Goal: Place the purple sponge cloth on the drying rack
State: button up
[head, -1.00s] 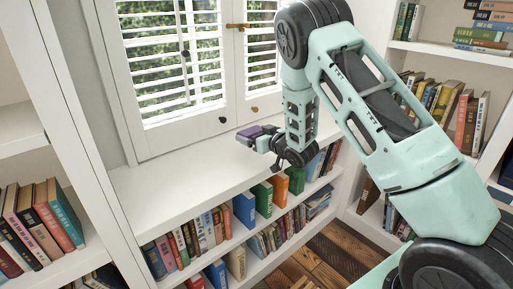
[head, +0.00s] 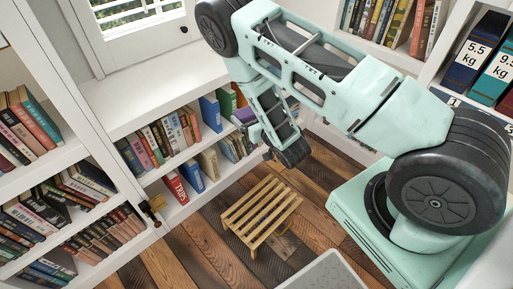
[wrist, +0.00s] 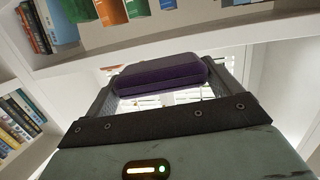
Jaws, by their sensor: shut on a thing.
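The purple sponge cloth (head: 243,115) is held in my gripper (head: 248,121), in front of the low bookshelf. In the wrist view the cloth (wrist: 160,74) is a flat purple block lying across between the two dark fingers of my gripper (wrist: 163,82), which is shut on it. A wooden slatted rack (head: 262,207), which looks like the drying rack, stands on the floor below and in front of my gripper. Its slatted top is bare. The cloth is well above it and apart from it.
The low bookshelf with a white top (head: 135,88) runs along the window wall. A tall bookcase (head: 62,158) stands at left, another at right with heavy labelled binders (head: 478,52). A light grey panel (head: 325,272) shows at the bottom. Plank floor (head: 195,250) is clear around the rack.

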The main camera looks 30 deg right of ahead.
aim_at(268, 211)
jog(key=j+z, duration=0.2)
jog(key=z, duration=1.05)
jog(key=k+j+z, duration=0.1)
jog(key=k+j, duration=0.2)
jog(key=k, duration=0.15)
